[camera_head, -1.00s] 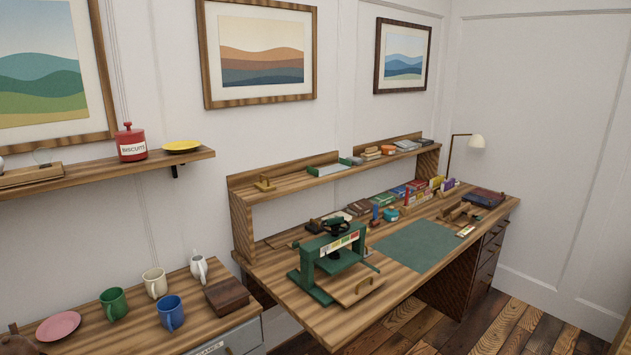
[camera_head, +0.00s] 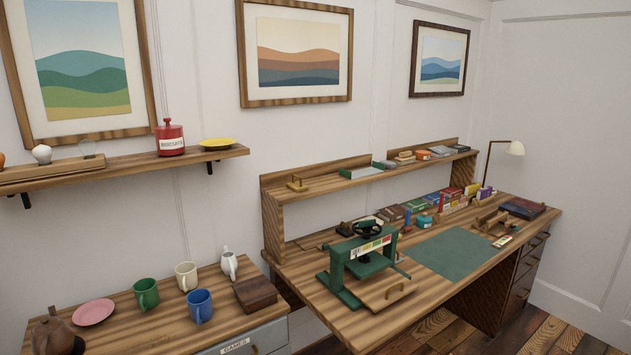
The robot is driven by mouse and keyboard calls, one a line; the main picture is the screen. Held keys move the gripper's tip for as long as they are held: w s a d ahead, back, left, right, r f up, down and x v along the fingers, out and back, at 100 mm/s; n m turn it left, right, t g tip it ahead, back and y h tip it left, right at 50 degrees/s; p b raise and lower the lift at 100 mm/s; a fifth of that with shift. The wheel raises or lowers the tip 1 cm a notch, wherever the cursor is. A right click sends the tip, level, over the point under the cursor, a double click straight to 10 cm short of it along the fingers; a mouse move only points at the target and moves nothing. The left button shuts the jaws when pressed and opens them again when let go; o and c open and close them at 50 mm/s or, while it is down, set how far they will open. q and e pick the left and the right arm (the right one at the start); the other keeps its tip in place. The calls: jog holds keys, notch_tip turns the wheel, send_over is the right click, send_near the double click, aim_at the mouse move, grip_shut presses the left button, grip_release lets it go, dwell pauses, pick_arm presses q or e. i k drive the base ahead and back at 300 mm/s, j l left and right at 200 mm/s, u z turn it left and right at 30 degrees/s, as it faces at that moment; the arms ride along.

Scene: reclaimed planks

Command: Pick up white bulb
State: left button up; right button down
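A white bulb (camera_head: 42,154) stands on the wall shelf at the far left, on or just behind a long wooden tray (camera_head: 45,172). A clear glass bulb-like object (camera_head: 88,149) is to its right, and an orange round thing (camera_head: 1,160) is cut off by the left edge. Neither of my grippers shows in the head view.
The wall shelf (camera_head: 230,153) also holds a red biscuit tin (camera_head: 170,138) and a yellow plate (camera_head: 216,143). Below it, a wooden cabinet (camera_head: 150,328) carries several mugs, a pink plate (camera_head: 93,312) and a brown teapot (camera_head: 54,334). A desk with a green press (camera_head: 362,262) stands to the right.

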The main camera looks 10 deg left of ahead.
aim_at(42, 154)
jog(key=u, duration=1.5)
